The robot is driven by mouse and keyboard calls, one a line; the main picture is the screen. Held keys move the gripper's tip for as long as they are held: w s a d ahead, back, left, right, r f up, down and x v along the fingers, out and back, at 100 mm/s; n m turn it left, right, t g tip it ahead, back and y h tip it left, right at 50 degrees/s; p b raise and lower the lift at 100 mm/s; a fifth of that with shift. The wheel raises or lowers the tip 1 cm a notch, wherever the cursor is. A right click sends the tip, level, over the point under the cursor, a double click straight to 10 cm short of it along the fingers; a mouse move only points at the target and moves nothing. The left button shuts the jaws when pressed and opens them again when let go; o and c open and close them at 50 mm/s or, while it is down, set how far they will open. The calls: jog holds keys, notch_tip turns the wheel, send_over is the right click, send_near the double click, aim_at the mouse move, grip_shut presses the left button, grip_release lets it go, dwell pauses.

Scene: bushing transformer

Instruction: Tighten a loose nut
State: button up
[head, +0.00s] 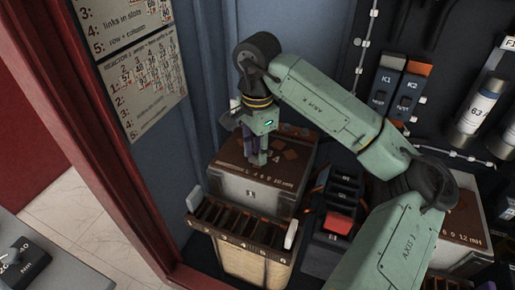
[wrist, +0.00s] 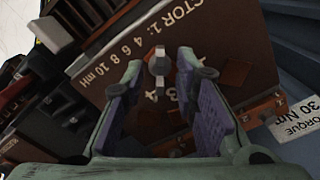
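In the wrist view a small grey metal nut or stud (wrist: 158,67) stands on the brown top of the Reactor 1 box (wrist: 120,75), near its printed numbers. My gripper (wrist: 161,72) is open, with its two purple-padded fingers on either side of this piece. The fingers look apart from it, and nothing else is between them. In the head view my gripper (head: 262,158) points down over the top of the Reactor 1 box (head: 252,198). There the nut is hidden behind the fingers. Whether it is loose cannot be seen.
A slotted rack (head: 240,222) is in front of the box. A "Torque 30 Nm" label (wrist: 296,120) shows at right in the wrist view. A device marked Nm (head: 22,264) lies at lower left.

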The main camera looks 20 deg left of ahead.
jog(key=shift+c, duration=0.4)
grip_shut()
